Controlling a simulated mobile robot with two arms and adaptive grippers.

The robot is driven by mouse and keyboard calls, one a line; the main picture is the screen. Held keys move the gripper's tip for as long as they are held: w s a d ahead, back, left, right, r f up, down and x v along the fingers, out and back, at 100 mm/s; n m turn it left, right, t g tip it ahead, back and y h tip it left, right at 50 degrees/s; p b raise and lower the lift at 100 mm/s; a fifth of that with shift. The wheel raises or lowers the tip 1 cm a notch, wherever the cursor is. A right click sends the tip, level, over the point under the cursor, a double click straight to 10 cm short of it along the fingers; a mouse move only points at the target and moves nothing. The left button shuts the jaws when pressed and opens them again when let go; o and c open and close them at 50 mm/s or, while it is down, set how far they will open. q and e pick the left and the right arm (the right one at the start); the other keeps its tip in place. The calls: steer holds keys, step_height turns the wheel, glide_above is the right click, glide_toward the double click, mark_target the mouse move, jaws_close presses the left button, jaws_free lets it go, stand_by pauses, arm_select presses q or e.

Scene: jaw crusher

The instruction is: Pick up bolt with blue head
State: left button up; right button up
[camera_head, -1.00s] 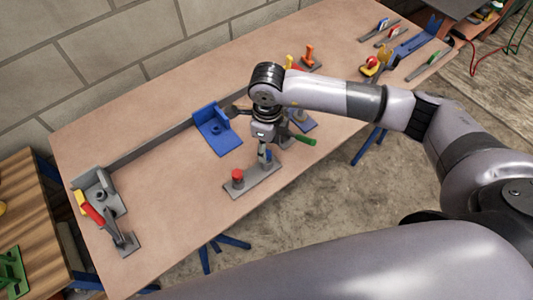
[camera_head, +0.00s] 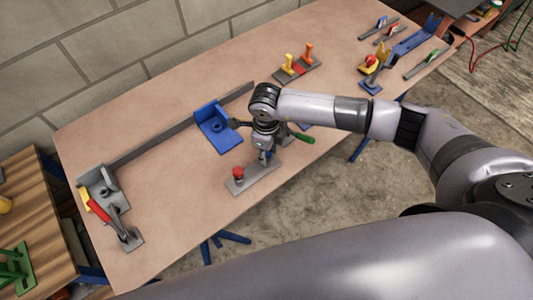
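A grey plate (camera_head: 240,183) lies near the front edge of the table. A bolt with a red head (camera_head: 238,173) stands upright at its left end. My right gripper (camera_head: 266,152) points down over the plate's right end. A small patch of blue, seemingly the blue-headed bolt (camera_head: 267,156), shows at its fingertips. The fingers and wrist hide most of it, so I cannot tell whether they are closed on it. My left gripper is not in view.
A blue angle bracket (camera_head: 214,128) stands just left of my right gripper. A green-handled part (camera_head: 302,137) is close on its right. Yellow and orange bolts (camera_head: 289,61) stand in a plate behind. A red-handled clamp (camera_head: 100,211) is far left.

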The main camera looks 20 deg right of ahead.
jaws_close()
steer(key=shift+r, duration=0.15)
stand_by(0.4)
